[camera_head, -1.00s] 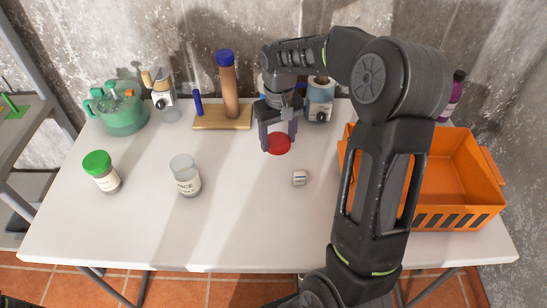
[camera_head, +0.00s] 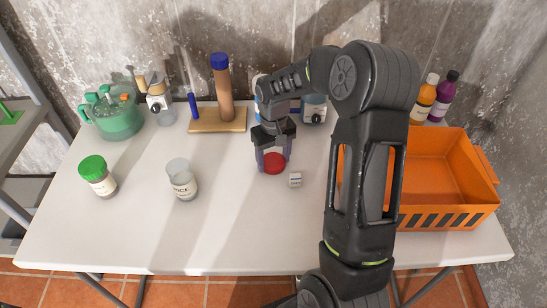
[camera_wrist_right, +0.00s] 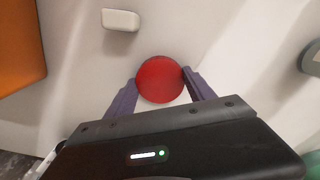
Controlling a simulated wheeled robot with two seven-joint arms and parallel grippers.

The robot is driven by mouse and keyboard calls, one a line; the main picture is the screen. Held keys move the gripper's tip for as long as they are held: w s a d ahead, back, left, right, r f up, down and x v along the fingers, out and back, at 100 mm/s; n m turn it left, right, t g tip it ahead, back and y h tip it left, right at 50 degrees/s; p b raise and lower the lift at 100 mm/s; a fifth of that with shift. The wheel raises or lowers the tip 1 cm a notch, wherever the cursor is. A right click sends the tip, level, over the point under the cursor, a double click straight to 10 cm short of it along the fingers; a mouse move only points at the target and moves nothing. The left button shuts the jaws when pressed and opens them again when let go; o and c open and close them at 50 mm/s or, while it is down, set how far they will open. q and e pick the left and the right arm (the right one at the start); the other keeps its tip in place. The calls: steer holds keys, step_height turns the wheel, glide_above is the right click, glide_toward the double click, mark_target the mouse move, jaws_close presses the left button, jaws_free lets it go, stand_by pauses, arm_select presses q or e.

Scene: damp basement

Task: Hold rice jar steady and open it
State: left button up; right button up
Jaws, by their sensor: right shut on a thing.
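The rice jar (camera_head: 181,182), clear with a pale label, stands upright on the left-centre of the white table; its top shows no coloured lid. My right gripper (camera_head: 273,162) is well to the right of the jar, pointing down, its fingers shut on a round red lid (camera_head: 274,165). In the right wrist view the red lid (camera_wrist_right: 160,80) sits between the two purple-grey fingertips (camera_wrist_right: 160,84). I cannot tell whether the lid touches the table. My left gripper is not in view.
A small white block (camera_head: 295,180) lies just right of the lid. A green-lidded jar (camera_head: 98,177) stands left. A green pot (camera_head: 116,118), wooden board (camera_head: 205,126) and bottles (camera_head: 424,101) line the back. An orange crate (camera_head: 450,215) is at right. The front centre is clear.

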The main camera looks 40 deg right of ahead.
mark_target(274, 161)
steer(key=shift+f, duration=0.2)
steer(key=o, duration=1.5)
steer(key=shift+r, duration=0.1)
steer(key=shift+o, duration=0.2)
steer(key=shift+r, duration=0.15)
step_height(274, 161, up, 12)
